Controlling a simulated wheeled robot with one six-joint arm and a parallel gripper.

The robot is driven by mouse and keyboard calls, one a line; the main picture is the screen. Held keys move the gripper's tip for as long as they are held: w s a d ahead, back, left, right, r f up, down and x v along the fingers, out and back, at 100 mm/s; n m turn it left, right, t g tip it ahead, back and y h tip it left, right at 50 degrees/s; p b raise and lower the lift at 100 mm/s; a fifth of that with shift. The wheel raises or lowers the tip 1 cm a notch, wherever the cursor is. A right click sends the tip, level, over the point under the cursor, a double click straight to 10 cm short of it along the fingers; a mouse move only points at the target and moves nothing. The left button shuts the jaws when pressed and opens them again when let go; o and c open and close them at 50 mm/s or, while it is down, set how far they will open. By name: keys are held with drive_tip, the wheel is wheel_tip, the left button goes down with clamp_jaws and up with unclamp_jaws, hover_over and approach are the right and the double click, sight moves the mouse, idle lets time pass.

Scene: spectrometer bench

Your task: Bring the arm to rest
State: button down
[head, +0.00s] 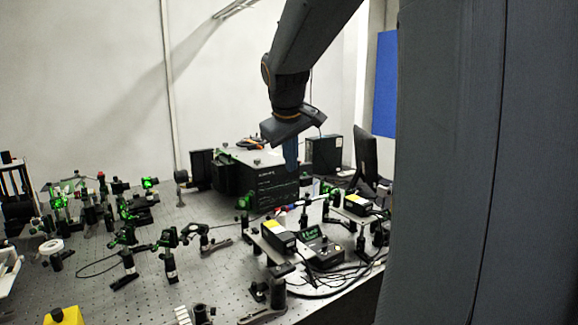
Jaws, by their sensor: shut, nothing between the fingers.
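My gripper (291,154) hangs at the end of my dark arm in the upper middle of the head view. It points down in front of the black spectrometer box (262,185). Its fingers show as a narrow blue-grey shape, shut with nothing held. I cannot tell how far it is from the box behind it.
The optical bench (110,290) carries several black mounts with green-lit optics (60,198) at the left. Small instruments with a display (323,252) and loose cables stand at the right. A monitor (366,157) stands behind. Bare perforated surface shows at the front left.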

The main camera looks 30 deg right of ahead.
idle(0.3)
drive_tip(key=s+a+f+g+y, duration=0.1)
drive_tip(key=s+a+f, duration=0.5)
drive_tip(key=a+f, duration=0.1)
drive_tip(key=s+a+f+g+y, duration=0.1)
drive_tip(key=s+a+f, duration=0.5)
drive_tip(key=f, duration=0.4)
drive_tip(key=s+a+f+m+g+y, duration=0.1)
drive_tip(key=s+a+f, duration=0.5)
drive_tip(key=a+f, duration=0.2)
drive_tip(key=shift+a+f+g+y, duration=0.2)
drive_tip(key=shift+f+g+y, duration=0.15)
drive_tip(key=shift+f, duration=0.35)
